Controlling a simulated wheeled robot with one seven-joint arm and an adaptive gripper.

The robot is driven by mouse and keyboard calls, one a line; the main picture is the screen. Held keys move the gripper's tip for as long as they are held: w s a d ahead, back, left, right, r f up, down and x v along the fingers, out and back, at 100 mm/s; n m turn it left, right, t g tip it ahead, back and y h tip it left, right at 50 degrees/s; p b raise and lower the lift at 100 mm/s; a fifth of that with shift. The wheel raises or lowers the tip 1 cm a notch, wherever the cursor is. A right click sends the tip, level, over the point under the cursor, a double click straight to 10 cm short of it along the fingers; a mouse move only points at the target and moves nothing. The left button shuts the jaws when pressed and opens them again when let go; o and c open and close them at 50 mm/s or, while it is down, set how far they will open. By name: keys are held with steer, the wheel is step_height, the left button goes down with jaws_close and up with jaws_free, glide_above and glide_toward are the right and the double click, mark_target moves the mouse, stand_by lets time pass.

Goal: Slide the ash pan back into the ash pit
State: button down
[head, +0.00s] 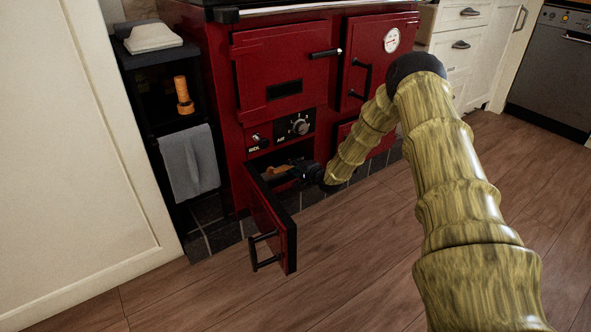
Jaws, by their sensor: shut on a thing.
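The red range cooker (270,125) has its small lower door (273,225) swung open toward me, with a black bar handle low on its outer face. Behind it is the dark opening of the ash pit (258,163). A small brownish part, which I take to be the ash pan (276,170), shows inside the opening. My gripper (292,172) is at the right side of the opening, shut on the pan's front end. The gripper and the open door hide most of the pan, so its depth in the pit is unclear.
The open door stands left of and below my gripper, close to it. Dark tiles (222,234) edge the cooker's base. The wooden floor (350,265) in front is clear.

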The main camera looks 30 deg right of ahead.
steer(key=shift+w+f, duration=0.1)
steer(key=shift+f, duration=0.15)
stand_by(0.9)
steer(key=c, duration=1.2)
jaws_free()
steer(key=shift+f, duration=0.1)
steer(key=v, duration=1.2)
steer(key=shift+a, duration=0.1)
